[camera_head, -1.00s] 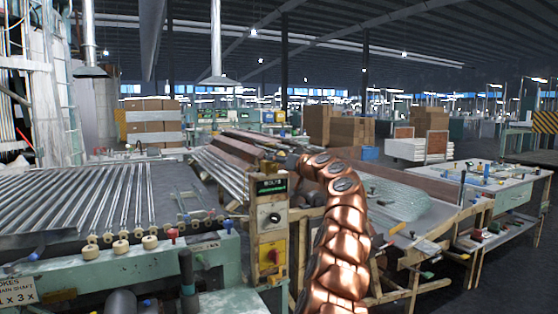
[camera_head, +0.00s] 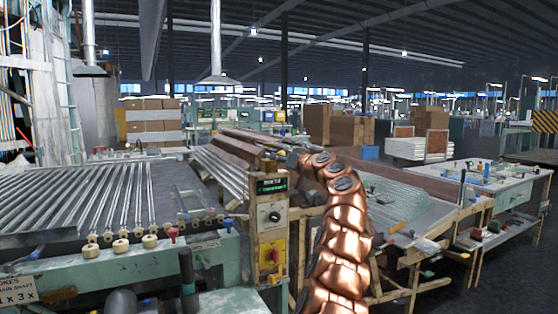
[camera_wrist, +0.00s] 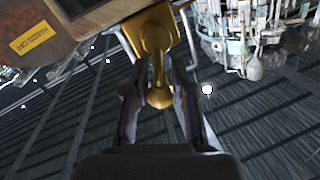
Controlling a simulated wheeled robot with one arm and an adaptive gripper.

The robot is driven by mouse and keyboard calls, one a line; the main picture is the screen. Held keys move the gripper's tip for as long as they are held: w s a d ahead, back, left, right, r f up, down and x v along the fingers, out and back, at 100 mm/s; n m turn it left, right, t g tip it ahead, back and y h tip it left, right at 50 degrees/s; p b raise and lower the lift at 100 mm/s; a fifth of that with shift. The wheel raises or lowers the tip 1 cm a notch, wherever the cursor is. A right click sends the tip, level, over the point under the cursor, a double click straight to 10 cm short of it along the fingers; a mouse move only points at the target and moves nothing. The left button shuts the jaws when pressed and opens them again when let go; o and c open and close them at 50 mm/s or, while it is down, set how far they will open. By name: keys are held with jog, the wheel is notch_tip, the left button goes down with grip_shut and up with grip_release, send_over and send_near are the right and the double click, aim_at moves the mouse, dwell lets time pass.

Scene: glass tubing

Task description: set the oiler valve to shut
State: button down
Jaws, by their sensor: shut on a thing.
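The oiler valve (camera_wrist: 150,27) shows in the wrist view as a brass body with a thin lever ending in a round knob (camera_wrist: 160,98). It sits beside a brown box-like housing at the top left. My gripper (camera_wrist: 160,80) has its two dark fingers on either side of the lever and is shut on it. The lever points down the picture, between the fingers. The valve's other side is out of view. In the head view my copper-coloured arm reaches in beside the control box, and I cannot make out the fingers or the valve there.
A control box (camera_head: 271,229) with a small display, dial and yellow switch panel stands just left of my arm. A roller bed with glass tubes (camera_head: 90,200) lies to the left. A workbench (camera_head: 450,208) stands on the right. A dark floor shows at the lower right.

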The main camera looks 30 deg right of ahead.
jog(key=shift+s+d+f+m+t+h+b, duration=0.1)
jog(key=shift+d+f+m+t+h+b, duration=0.35)
jog(key=shift+m, duration=2.05)
jog(key=shift+w+d+f+m+t+h+b, duration=0.15)
jog(key=shift+d+f+m+t+h, duration=0.4)
jog(key=shift+m, duration=1.95)
jog(key=shift+s+d+f+m+t+h+b, duration=0.2)
jog(key=shift+f+m, duration=0.5)
jog(key=shift+m, duration=1.8)
jog(key=c, duration=0.9)
grip_release()
jog(key=shift+c, duration=0.2)
